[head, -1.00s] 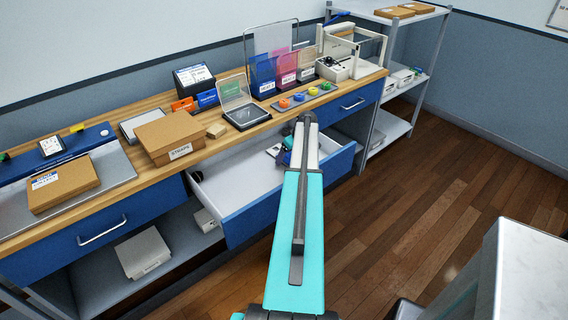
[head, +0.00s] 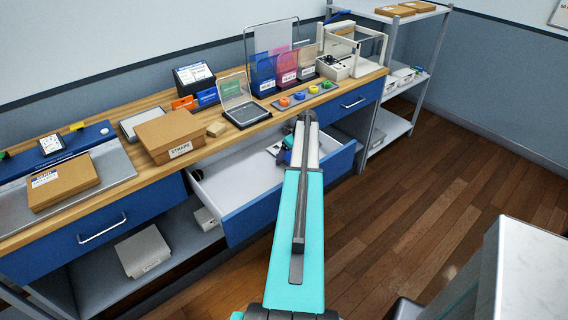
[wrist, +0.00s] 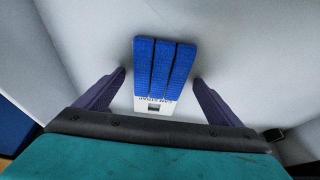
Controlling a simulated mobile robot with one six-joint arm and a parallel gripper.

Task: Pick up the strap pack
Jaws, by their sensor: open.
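The strap pack (wrist: 165,68) shows in the wrist view as three blue woven strips side by side on a white card with dark print. It lies on a pale surface. My gripper (wrist: 160,78) is open, with one dark purple finger on each side of the pack and a visible gap at both sides. The lower part of the pack reaches back between the fingers. In the head view my arm covers part of the open drawer (head: 240,190), and I cannot make out the pack clearly there.
The drawer hangs open under a wooden bench. On the bench are a cardboard box (head: 170,136), an open clear-lidded case (head: 246,114) and a row of coloured knobs (head: 299,96). A dark small item (wrist: 274,134) lies at lower right in the wrist view.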

